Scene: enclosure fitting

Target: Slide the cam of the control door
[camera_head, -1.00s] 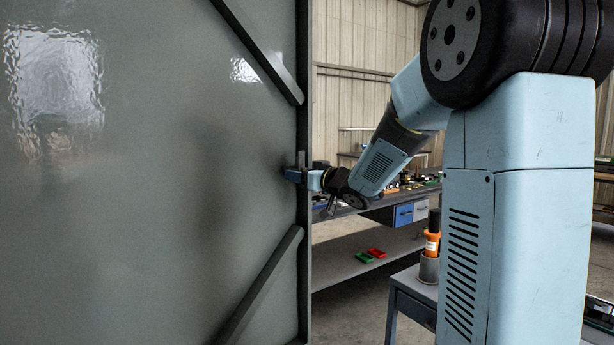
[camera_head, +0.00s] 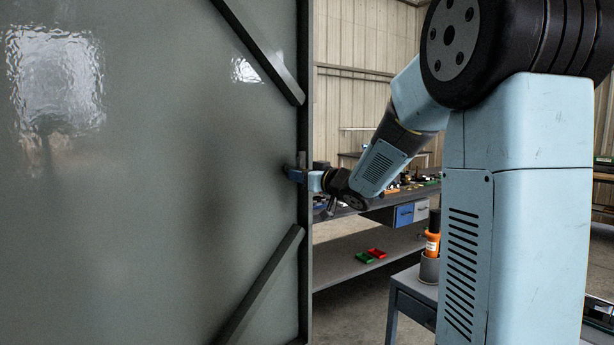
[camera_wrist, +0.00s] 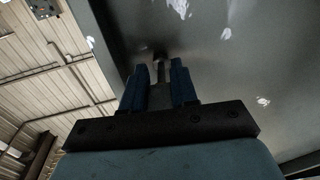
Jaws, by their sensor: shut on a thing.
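The control door (camera_head: 170,200) is a large grey-green panel with diagonal braces and a dark upright edge. It fills the left half of the head view, and its grey surface (camera_wrist: 215,75) also shows in the wrist view. My gripper (camera_head: 292,173) is at the door's right edge, about mid-height in the picture. In the wrist view my gripper (camera_wrist: 160,88) is shut, with its blue fingers on either side of a small dark metal piece, the cam (camera_wrist: 159,68). The fingers and the door edge hide most of the cam.

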